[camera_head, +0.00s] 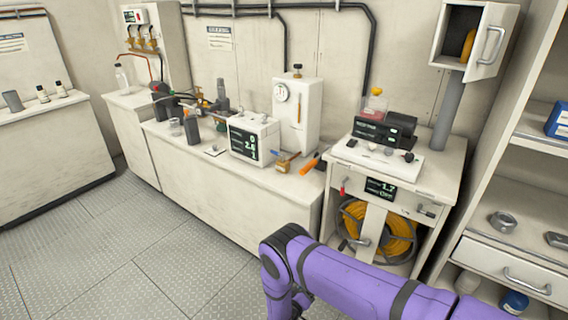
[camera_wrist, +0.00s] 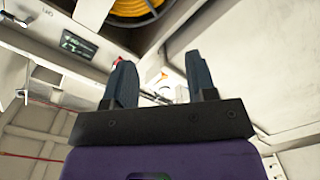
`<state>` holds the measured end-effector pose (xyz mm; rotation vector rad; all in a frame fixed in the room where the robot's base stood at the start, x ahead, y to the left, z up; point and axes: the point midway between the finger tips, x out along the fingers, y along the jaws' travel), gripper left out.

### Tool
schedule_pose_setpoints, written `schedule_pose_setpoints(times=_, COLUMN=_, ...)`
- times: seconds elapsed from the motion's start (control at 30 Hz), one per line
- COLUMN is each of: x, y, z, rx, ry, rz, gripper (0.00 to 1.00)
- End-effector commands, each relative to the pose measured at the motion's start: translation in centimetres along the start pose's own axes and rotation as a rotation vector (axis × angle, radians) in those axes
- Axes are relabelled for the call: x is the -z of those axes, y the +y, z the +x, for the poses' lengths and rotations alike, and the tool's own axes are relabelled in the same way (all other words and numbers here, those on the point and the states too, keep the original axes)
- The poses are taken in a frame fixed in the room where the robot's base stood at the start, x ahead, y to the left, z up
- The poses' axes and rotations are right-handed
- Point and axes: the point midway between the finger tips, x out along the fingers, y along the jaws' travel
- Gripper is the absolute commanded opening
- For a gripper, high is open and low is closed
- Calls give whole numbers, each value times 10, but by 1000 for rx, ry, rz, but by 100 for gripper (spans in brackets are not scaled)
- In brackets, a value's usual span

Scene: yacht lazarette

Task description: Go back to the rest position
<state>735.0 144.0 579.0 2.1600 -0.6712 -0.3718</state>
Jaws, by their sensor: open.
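My gripper (camera_wrist: 162,88) shows in the wrist view with its two dark fingers apart and nothing between them. In the head view my purple arm reaches in from the lower right and bends down at its elbow, in front of the counter and the cart. The gripper itself is hidden or out of frame in the head view. In the wrist view the gripper is below a yellow coiled hose (camera_wrist: 130,8) and a small display panel (camera_wrist: 78,44), with no contact visible.
A long counter (camera_head: 225,190) with instruments stands along the wall. A cart (camera_head: 440,188) holding a yellow hose reel (camera_head: 400,232) stands behind my arm. Open shelving (camera_head: 520,235) is at the right. An open wall cabinet (camera_head: 490,45) hangs above. The floor (camera_head: 110,255) at left is clear.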

Motion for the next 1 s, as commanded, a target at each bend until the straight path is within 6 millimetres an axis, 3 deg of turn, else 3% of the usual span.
schedule_pose_setpoints(times=0.27, x=41, y=4, z=16, rx=61, ry=-25, rz=70, gripper=52)
schedule_pose_setpoints(times=0.47, x=86, y=12, z=34, rx=131, ry=-51, rz=146, gripper=52)
schedule_pose_setpoints(times=0.77, x=196, y=55, z=75, rx=315, ry=-107, rz=325, gripper=52)
schedule_pose_setpoints(times=1.0, x=279, y=112, z=102, rx=471, ry=-143, rz=453, gripper=52)
